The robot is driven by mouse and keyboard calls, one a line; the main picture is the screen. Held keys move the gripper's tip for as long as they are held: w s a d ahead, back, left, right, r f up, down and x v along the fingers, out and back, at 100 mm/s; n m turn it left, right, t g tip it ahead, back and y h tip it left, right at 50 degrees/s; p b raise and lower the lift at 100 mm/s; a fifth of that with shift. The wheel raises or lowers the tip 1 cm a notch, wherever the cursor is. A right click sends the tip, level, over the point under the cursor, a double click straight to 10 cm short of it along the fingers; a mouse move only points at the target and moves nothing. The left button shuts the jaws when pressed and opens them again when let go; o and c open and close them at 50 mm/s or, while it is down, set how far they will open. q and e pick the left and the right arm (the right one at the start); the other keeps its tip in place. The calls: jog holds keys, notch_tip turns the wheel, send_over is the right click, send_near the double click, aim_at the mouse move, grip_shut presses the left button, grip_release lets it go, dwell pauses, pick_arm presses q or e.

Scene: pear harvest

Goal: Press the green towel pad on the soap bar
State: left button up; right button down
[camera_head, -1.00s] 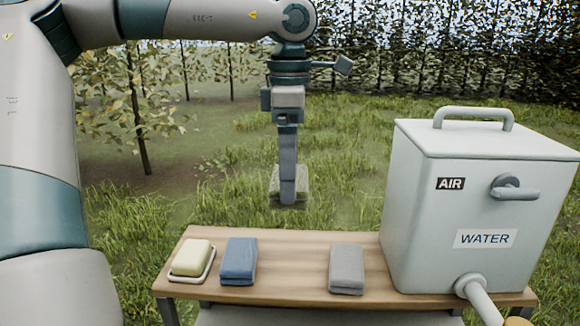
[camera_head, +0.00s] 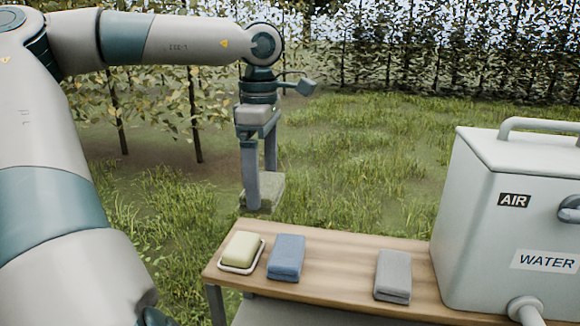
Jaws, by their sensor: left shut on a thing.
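The pale yellow-green soap bar (camera_head: 242,247) lies in a white dish (camera_head: 226,268) at the left end of the wooden table. My left gripper (camera_head: 259,192) hangs pointing down beyond the table's back edge. It is shut on the green towel pad (camera_head: 268,188), which looks dull grey-green and shows between and behind the fingers. In the picture the pad is just above the soap and apart from it. My right gripper is not in view.
A folded blue towel (camera_head: 286,256) lies right of the soap, and a folded grey towel (camera_head: 393,276) farther right. A large white water tank (camera_head: 510,215) stands at the right end. The table (camera_head: 335,270) is bare between the towels. Grass lies behind.

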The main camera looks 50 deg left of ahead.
pick_arm(q)
jog(key=s+a+f, duration=0.3)
jog(key=s, duration=0.1)
jog(key=shift+s+f, duration=0.2)
jog(key=shift+f, duration=0.15)
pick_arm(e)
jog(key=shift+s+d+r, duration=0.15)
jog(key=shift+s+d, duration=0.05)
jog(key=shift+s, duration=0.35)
pick_arm(q)
jog(key=shift+f, duration=0.2)
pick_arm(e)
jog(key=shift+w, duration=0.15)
pick_arm(q)
notch_tip(320, 180, down, 4)
jog(key=shift+r+b, duration=0.25)
jog(key=shift+b, duration=0.85)
jog(key=shift+f+b, duration=0.4)
jog(key=shift+f, duration=0.65)
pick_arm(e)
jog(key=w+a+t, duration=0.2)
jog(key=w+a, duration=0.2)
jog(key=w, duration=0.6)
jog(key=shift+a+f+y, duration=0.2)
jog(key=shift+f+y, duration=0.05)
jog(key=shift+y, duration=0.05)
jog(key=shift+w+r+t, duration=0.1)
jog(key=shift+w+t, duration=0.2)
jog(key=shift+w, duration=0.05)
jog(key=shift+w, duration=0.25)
